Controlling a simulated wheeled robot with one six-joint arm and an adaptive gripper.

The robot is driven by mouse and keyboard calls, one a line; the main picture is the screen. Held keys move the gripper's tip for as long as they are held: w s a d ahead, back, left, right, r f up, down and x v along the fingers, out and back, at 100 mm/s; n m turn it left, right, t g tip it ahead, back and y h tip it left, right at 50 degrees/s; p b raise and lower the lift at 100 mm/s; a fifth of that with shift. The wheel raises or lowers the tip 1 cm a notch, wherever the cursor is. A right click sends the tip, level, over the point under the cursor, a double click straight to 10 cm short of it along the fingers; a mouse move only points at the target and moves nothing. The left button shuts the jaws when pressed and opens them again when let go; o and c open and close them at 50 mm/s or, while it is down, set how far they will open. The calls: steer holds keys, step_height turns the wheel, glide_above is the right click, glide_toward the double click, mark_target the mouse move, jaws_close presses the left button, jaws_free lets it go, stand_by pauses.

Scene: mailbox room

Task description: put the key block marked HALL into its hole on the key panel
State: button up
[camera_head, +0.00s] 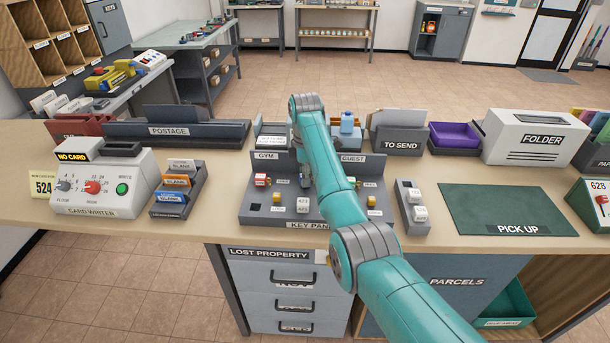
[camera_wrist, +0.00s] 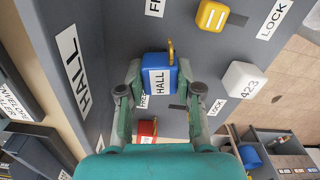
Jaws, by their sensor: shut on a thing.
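The blue key block marked HALL (camera_wrist: 158,80), with a small yellow key shape at its end, is between the fingers of my gripper (camera_wrist: 160,72) in the wrist view. The gripper is shut on it. The grey key panel (camera_head: 262,217) stands on the counter in the head view; its bare face also fills much of the wrist view (camera_wrist: 225,48). A HALL label (camera_wrist: 70,75) is on the panel to the left of the block. The block's underside is hidden, so I cannot tell if it touches the panel. In the head view my arm hides the block and gripper.
In the wrist view, a yellow block (camera_wrist: 212,15), a white block marked 423 (camera_wrist: 243,80) and a red block (camera_wrist: 146,130) are close around my gripper. A green pick-up mat (camera_head: 495,200) lies clear farther right.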

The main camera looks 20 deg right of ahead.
steer(key=shift+f, duration=0.35)
steer(key=o, duration=1.1)
steer(key=shift+c, duration=0.2)
steer(key=shift+r, duration=0.15)
steer(key=shift+r, duration=3.4)
